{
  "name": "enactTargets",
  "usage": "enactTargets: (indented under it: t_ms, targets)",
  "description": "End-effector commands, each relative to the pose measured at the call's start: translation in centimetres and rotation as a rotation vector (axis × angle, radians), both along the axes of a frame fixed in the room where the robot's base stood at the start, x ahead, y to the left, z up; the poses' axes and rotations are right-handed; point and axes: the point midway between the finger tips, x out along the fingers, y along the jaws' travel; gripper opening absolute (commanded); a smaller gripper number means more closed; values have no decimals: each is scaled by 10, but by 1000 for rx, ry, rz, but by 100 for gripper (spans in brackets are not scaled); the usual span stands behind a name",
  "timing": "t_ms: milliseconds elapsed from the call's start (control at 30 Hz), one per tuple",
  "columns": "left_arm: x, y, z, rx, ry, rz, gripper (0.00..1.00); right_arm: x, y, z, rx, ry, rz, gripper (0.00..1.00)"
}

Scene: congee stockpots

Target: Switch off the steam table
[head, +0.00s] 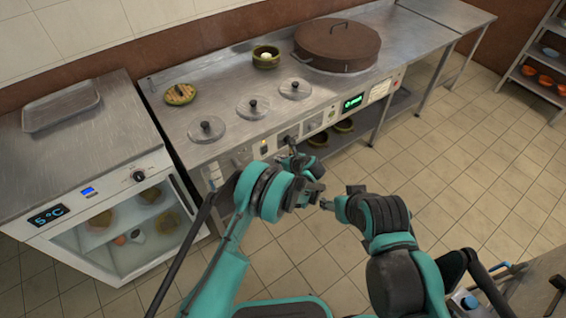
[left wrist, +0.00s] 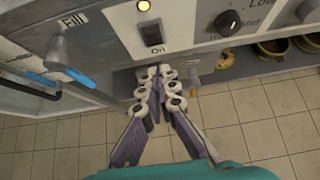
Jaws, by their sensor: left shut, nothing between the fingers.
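The steam table (head: 222,132) is a steel counter with round lids on top and controls along its front panel. In the left wrist view, a black rocker switch (left wrist: 152,33) sits on the panel above the label "On", under a lit amber lamp (left wrist: 143,6). My left gripper (left wrist: 155,72) is shut and empty, its tips just below the switch in the picture; I cannot tell whether they touch the panel. In the head view the left gripper (head: 291,150) is in front of the panel. My right gripper (head: 326,204) is low beside it, its fingers unclear.
A black knob (left wrist: 228,22) is right of the switch. A glass-door fridge (head: 95,215) stands left of the steam table. Pots sit on the shelf below. The tiled floor at right is clear.

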Motion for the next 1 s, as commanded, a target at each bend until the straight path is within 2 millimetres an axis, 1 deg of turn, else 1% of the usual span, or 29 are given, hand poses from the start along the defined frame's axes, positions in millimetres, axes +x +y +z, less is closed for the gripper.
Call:
enactTargets:
  t_ms: [33, 167, 300, 400, 567, 833, 933, 1000]
  targets:
    - [8, 6, -11, 0, 0, 2, 0, 0, 0, -8, 0, 0, 0, 58]
    - [26, 16, -27, 0, 0, 3, 0, 0, 0, -17, 0, 0, 0, 58]
    - [44, 27, -23, -1, 1, 3, 0, 0, 0, -25, 0, 0, 0, 58]
    - [53, 31, -20, -1, 0, 1, 0, 0, 0, -29, 0, 0, 0, 58]
    - [59, 34, -18, -1, 0, -1, 0, 0, 0, -30, 0, 0, 0, 58]
    - [59, 34, -17, -1, 0, -1, 0, 0, 0, -30, 0, 0, 0, 58]
    - [57, 35, -16, -6, 10, 0, 0, 0, 0, -28, 0, 0, 0, 58]
    - [51, 37, -14, -20, 36, 4, 0, 0, 0, -24, 0, 0, 0, 58]
